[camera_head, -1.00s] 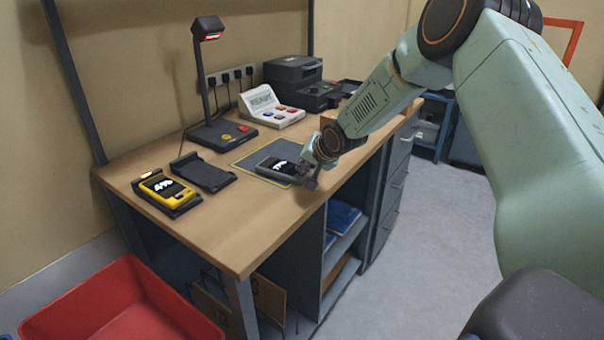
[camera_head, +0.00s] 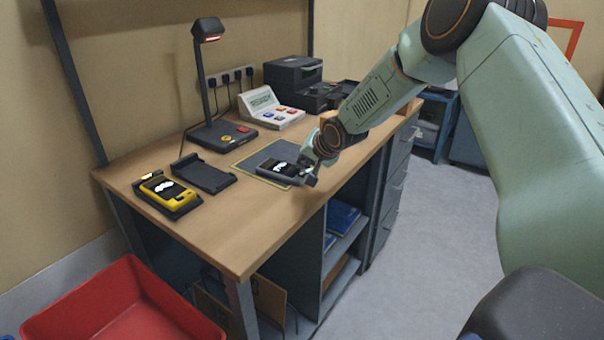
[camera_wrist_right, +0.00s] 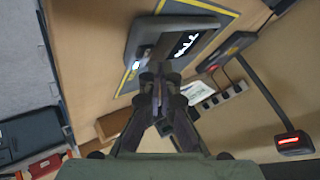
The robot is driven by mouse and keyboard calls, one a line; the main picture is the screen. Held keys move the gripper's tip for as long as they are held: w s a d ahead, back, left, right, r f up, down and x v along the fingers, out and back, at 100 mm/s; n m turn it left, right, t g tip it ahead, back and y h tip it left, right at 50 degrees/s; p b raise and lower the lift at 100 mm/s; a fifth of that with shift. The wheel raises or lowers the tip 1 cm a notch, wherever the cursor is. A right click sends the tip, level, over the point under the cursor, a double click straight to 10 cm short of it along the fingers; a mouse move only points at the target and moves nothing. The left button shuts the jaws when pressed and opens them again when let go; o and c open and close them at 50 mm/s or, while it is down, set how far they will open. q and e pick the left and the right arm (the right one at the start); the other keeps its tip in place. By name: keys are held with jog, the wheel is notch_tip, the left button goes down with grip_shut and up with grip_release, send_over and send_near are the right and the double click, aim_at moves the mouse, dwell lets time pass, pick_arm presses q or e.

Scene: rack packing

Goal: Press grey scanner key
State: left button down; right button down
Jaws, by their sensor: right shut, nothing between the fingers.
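The grey scanner (camera_head: 277,172) lies face up on the dark yellow-edged mat (camera_head: 247,166), its black screen lit with white marks. It also shows large in the right wrist view (camera_wrist_right: 137,38). My right gripper (camera_head: 311,177) is shut and empty at the scanner's right end. In the right wrist view its fingertips (camera_wrist_right: 160,72) overlap the lower end of the scanner, below the screen. I cannot tell whether they touch it. The scanner's key is not clearly visible, with the fingers in front of that end. My left gripper is not in view.
A yellow scanner (camera_head: 160,187) sits in a cradle at the desk's left, beside an empty black cradle (camera_head: 205,178). Behind stand a lamp-like stand (camera_head: 222,135), a white button console (camera_head: 270,108) and a black printer (camera_head: 292,75). The desk's front (camera_head: 245,235) is bare.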

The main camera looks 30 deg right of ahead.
aim_at(304, 175)
notch_tip(304, 175, up, 5)
jog(key=p, duration=0.4)
dwell(1.4)
